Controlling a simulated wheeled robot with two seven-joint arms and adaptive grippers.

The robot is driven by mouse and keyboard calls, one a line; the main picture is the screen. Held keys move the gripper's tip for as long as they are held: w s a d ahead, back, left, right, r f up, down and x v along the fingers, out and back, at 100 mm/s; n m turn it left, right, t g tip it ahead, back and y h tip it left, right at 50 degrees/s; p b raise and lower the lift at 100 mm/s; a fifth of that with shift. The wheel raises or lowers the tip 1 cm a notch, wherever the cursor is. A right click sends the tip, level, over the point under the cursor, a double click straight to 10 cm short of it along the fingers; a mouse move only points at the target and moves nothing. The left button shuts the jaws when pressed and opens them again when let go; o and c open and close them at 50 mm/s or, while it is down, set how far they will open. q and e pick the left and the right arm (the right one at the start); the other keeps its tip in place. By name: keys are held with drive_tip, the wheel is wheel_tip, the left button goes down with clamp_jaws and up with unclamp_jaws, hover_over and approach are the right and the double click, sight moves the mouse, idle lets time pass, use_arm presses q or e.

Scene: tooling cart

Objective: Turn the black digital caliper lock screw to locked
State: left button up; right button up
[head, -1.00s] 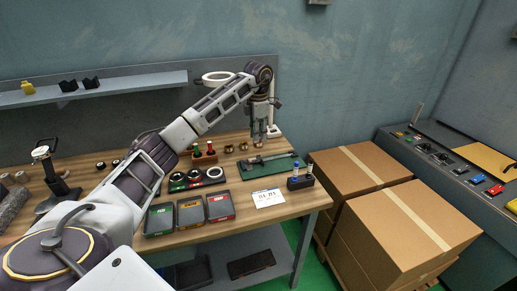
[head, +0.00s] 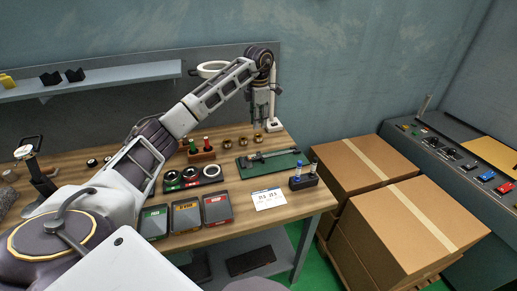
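The black digital caliper (head: 268,156) lies on a green mat (head: 284,165) at the right part of the wooden bench. Its lock screw is too small to make out, so its setting cannot be told. My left gripper (head: 262,126) points down above and behind the caliper, apart from it. Its two fingers seem spread with a narrow gap and nothing between them. My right gripper is not in view.
A lamp with a ring head (head: 213,69) stands behind my arm. Brass pieces (head: 242,143), a black ring tray (head: 193,178), colored bins (head: 186,216), a white card (head: 268,199) and a black holder (head: 303,182) surround the mat. Cardboard boxes (head: 410,225) stand to the right.

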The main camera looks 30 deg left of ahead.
sight(258, 152)
use_arm(q)
drive_tip(key=shift+f, duration=0.15)
wheel_tip(258, 152, down, 12)
drive_tip(key=shift+r+p, duration=0.1)
drive_tip(key=shift+p, duration=0.25)
drive_tip(key=shift+f, duration=0.9)
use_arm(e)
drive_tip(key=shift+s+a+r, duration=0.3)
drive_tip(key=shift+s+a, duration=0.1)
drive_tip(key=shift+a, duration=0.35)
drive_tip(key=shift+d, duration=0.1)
